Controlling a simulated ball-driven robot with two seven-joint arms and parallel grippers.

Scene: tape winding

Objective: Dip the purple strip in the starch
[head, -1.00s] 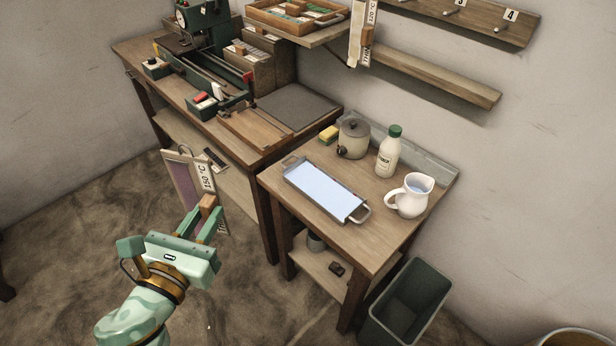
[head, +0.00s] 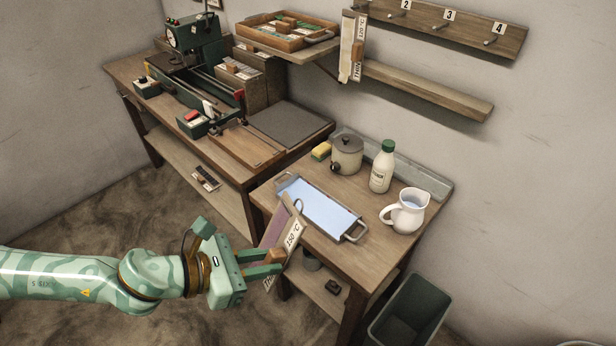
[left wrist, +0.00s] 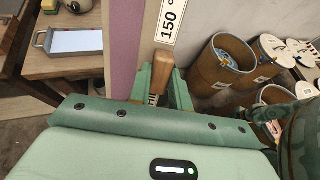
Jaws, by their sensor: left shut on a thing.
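My left gripper (head: 264,264) is shut on the wooden handle of the purple strip (head: 273,233). The strip carries a white label reading 150 °C and hangs tilted at the front left edge of the small table. In the left wrist view the purple strip (left wrist: 124,40) stands upright beyond the fingers, with the wooden handle (left wrist: 162,72) between them. A shallow metal tray with pale blue liquid (head: 320,208) lies on the table just right of the strip; it also shows in the left wrist view (left wrist: 76,41). The strip is apart from the liquid. My right gripper is out of view.
A white jug (head: 405,212), a green-capped bottle (head: 382,168), a lidded pot (head: 346,154) and a yellow sponge (head: 321,151) stand behind the tray. A machine bench (head: 262,165) is at the left. A green bin (head: 408,312) stands on the floor at right.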

